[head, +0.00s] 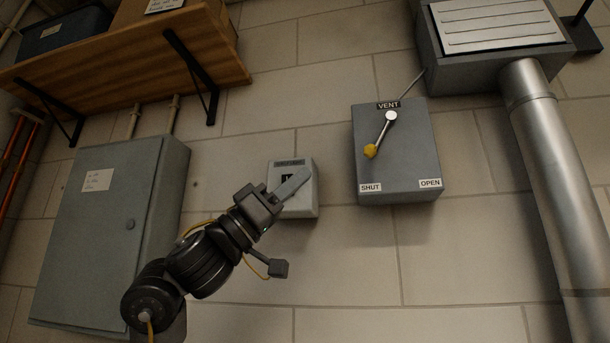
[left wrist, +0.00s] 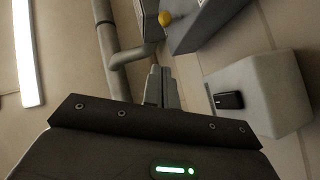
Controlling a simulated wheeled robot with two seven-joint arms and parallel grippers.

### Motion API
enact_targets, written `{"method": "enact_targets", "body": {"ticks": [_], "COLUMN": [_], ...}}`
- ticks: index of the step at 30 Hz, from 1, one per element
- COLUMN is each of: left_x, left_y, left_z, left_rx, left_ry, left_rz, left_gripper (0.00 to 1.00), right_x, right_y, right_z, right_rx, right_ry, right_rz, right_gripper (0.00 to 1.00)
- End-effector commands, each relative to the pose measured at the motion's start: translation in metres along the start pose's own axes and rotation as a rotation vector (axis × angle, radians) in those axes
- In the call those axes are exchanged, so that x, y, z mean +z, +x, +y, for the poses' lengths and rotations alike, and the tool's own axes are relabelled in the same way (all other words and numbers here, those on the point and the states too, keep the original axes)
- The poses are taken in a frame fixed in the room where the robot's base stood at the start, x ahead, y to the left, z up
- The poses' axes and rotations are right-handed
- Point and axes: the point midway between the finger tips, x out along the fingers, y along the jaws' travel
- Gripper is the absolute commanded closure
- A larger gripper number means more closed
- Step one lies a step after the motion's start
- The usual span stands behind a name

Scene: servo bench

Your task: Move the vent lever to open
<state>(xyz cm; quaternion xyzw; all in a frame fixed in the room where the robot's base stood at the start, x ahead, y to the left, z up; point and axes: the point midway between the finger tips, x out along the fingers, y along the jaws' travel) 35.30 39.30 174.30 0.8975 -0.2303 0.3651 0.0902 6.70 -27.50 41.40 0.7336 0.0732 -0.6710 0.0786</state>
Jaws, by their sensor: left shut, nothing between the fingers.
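The vent lever (head: 381,134) is a silver rod with a yellow knob (head: 370,151), on a grey vent box (head: 412,150) marked VENT, SHUT and OPEN. The lever hangs down from its pivot and leans left, with the knob above the SHUT label. My left gripper (head: 300,178) is shut and empty, in front of a small pale switch box left of the vent box. It is apart from the lever. In the left wrist view the shut fingers (left wrist: 162,88) show, with the yellow knob (left wrist: 165,18) beyond them at the top. My right gripper does not show.
The pale switch box (head: 305,205) is on the wall just behind my left gripper. A grey cabinet (head: 95,240) is at left, below a wooden shelf (head: 130,55). A metal duct (head: 550,170) runs down at right. The wall below the vent box is clear.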

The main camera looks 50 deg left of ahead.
Motion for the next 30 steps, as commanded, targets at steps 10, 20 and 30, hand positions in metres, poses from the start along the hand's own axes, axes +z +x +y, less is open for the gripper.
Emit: {"method": "enact_targets", "body": {"ticks": [10,20,30], "left_x": [-0.004,0.025,0.028], "left_y": [0.078,0.102,0.104], "left_z": [0.000,0.000,0.000], "left_rx": [0.001,0.001,0.000], "left_ry": [-0.002,-0.001,0.000], "left_rz": [-0.003,-0.003,0.000], "left_gripper": [1.00,1.00,1.00], "right_x": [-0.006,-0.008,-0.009], "right_y": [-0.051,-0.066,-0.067], "right_z": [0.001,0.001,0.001], "right_rx": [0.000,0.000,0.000], "right_ry": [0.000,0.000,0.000], "right_rz": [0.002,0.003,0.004], "right_gripper": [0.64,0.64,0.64]}}
